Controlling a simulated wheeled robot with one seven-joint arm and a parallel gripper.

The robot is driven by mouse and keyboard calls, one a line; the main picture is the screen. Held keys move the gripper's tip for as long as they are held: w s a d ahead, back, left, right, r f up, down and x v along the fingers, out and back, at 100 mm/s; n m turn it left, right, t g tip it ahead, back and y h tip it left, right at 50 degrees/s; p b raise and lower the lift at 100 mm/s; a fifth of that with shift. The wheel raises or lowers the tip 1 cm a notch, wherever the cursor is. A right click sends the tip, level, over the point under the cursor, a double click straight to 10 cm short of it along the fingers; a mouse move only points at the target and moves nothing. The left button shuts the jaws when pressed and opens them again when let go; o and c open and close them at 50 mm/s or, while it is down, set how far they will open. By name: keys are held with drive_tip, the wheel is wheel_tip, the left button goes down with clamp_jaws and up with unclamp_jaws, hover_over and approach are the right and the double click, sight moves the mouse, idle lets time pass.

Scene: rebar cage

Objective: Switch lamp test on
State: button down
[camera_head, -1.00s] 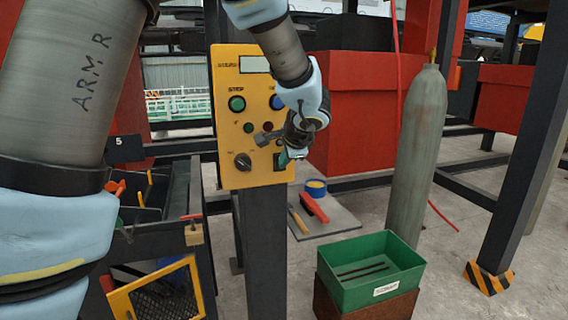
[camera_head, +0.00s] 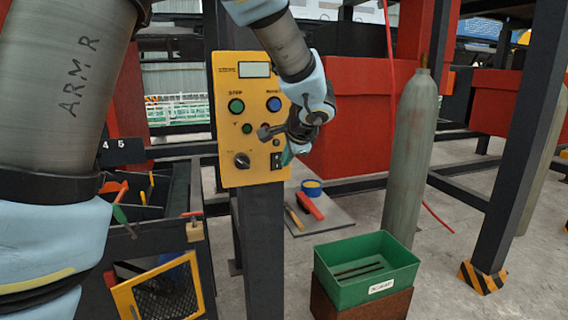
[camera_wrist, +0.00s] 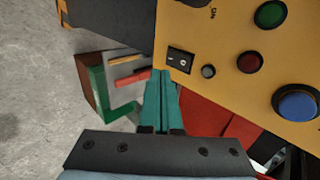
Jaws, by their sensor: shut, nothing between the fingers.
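The yellow control panel (camera_head: 230,135) stands on a dark post in the head view and fills the upper right of the wrist view (camera_wrist: 225,35). A black rocker switch (camera_wrist: 181,60) with white marks sits near its edge, beside a small grey round lamp or button (camera_wrist: 208,71). The rocker also shows low on the panel in the head view (camera_head: 277,161). Its label is not readable. My gripper (camera_wrist: 161,73) has its teal fingers shut and empty, with the tips close beside the rocker in the picture. Whether they touch the panel cannot be told.
The panel also carries a green button (camera_head: 236,105), a blue button (camera_head: 273,104) and a black knob (camera_head: 242,160). Dark steel posts (camera_head: 510,170) stand at right.

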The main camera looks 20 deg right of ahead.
drive_tip(key=b+v, duration=0.2)
drive_tip(key=v, duration=0.6)
drive_tip(key=shift+r, duration=0.45)
drive_tip(key=shift+f, duration=0.2)
drive_tip(key=shift+s+a+f+g+p, duration=0.1)
drive_tip(key=shift+s+f+g+p, duration=0.15)
drive_tip(key=shift+f, duration=0.3)
